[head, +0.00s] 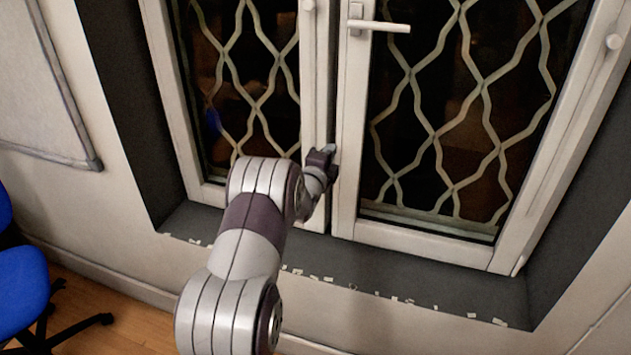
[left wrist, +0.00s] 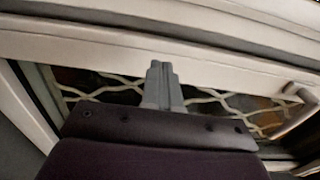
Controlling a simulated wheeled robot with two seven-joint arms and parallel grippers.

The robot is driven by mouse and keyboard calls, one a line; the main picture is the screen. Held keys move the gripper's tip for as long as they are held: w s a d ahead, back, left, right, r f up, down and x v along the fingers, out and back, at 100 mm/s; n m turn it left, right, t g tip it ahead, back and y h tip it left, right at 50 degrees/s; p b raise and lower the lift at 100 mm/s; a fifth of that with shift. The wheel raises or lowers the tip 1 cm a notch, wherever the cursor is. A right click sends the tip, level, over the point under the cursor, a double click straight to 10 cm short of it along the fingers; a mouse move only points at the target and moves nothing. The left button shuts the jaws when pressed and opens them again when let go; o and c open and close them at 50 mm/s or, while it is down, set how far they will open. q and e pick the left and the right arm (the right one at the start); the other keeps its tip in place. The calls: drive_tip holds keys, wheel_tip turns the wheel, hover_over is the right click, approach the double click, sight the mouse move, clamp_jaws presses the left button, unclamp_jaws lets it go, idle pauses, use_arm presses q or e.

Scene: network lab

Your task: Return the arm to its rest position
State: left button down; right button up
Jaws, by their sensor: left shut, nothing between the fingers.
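My left arm reaches forward across the head view to the window. My left gripper (head: 329,150) is at the white frame between the two window sashes, low on the frame; I cannot tell whether it touches it. In the left wrist view, the gripper's grey fingers (left wrist: 162,86) are together with nothing between them. They point at the white window frame (left wrist: 220,68). My right gripper is in neither view.
The right sash has a white handle (head: 380,26) near its top, and both panes have a wavy lattice (head: 432,130). A dark sill (head: 400,262) runs below. A blue chair (head: 22,290) stands at the lower left, and a whiteboard (head: 40,85) hangs above it.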

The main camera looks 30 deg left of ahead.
use_arm(q)
drive_tip(key=s+d+f+n+g+h, duration=0.1)
drive_tip(key=s+d+f+n+g, duration=0.2)
drive_tip(key=s+f+n+g, duration=0.45)
drive_tip(key=s+d+f+n+g, duration=0.3)
drive_tip(key=s+f+n, duration=0.2)
drive_tip(key=s, duration=0.6)
drive_tip(key=s+d+r+n+g+h+p, duration=0.1)
drive_tip(key=s+d+r+g+p, duration=0.1)
drive_tip(key=s+d+r, duration=0.2)
drive_tip(key=s+d+r+n+g+h+p, duration=0.1)
drive_tip(key=s+d+r+n+g+p, duration=0.1)
drive_tip(key=s+d, duration=0.9)
drive_tip(key=shift+s+r+g+p, duration=0.6)
drive_tip(key=shift+r+g, duration=0.25)
drive_tip(key=shift+r, duration=0.3)
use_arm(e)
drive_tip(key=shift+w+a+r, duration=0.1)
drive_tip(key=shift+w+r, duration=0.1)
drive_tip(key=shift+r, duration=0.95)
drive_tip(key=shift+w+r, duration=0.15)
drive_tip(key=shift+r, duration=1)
